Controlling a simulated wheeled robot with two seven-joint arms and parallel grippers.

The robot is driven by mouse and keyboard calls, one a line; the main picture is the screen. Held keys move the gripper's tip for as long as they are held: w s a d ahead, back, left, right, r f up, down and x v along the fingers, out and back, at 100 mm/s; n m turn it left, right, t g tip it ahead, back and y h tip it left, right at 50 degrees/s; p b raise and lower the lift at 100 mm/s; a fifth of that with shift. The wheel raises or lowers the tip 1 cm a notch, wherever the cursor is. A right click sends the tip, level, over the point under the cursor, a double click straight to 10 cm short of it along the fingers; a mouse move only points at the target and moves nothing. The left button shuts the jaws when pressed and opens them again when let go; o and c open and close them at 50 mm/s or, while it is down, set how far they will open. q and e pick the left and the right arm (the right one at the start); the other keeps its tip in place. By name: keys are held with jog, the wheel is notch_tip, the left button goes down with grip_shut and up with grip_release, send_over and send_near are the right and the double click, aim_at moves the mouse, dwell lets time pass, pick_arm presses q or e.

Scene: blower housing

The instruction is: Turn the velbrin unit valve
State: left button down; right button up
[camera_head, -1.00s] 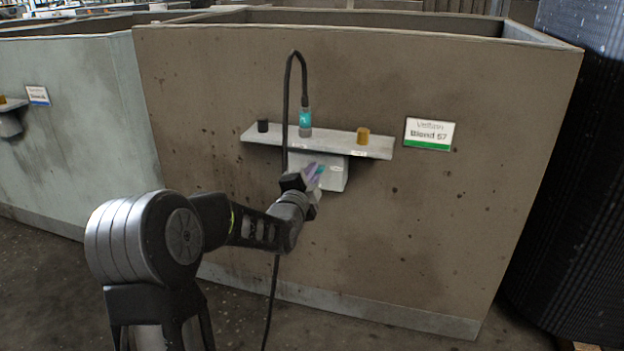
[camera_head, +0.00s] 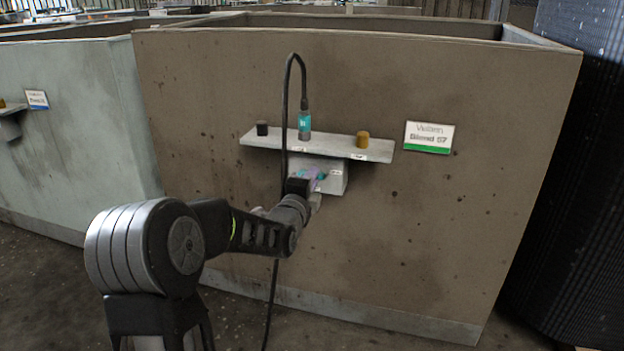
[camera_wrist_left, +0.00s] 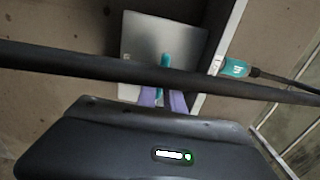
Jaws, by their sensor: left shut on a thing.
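The velbrin unit is a brown-walled bin with a white and green sign (camera_head: 429,137). Below its shelf is a pale grey box (camera_head: 333,182), also in the left wrist view (camera_wrist_left: 150,38). A teal valve handle (camera_head: 322,175) is on the box's front; part of it shows in the left wrist view (camera_wrist_left: 166,61). My left gripper (camera_head: 313,178) has purple fingers shut on the teal handle; in the left wrist view the fingers (camera_wrist_left: 163,98) are partly hidden by a black cable. My right gripper is not in view.
The shelf (camera_head: 225,137) carries a black cap (camera_head: 262,128), a teal connector (camera_head: 304,122) and an amber cap (camera_head: 362,139). The connector's black cable (camera_head: 287,90) loops up and hangs down close to my left gripper. A pale green bin (camera_head: 85,120) stands left.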

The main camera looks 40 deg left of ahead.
pick_arm(q)
jog(key=c, duration=1.5)
grip_release()
jog(key=shift+o, duration=0.2)
jog(key=p+v, duration=0.2)
jog(key=v, duration=0.5)
jog(key=shift+s+d, duration=0.15)
jog(key=shift+s, duration=0.25)
